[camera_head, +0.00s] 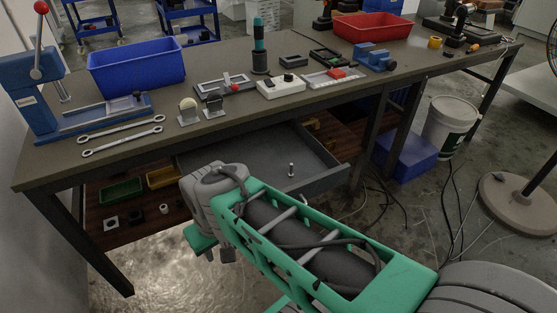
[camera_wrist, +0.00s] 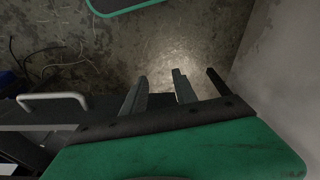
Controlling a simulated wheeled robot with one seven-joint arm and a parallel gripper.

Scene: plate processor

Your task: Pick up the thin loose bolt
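A small, thin metal bolt (camera_head: 291,168) stands upright in the open grey drawer (camera_head: 330,181) under the workbench, near the drawer's front right part. My gripper (camera_head: 219,256) hangs below and in front of the drawer, to the left of the bolt and apart from it. In the wrist view my gripper (camera_wrist: 160,75) shows two grey fingers set apart, with only floor visible between them. It is open and empty. The bolt does not show in the wrist view.
The workbench (camera_head: 225,110) carries a blue bin (camera_head: 135,68), two wrenches (camera_head: 122,140) and several small parts. A lower shelf holds green and yellow trays. A white bucket (camera_head: 449,125) and loose cables are on the floor at right. A pale handle (camera_wrist: 55,97) shows in the wrist view.

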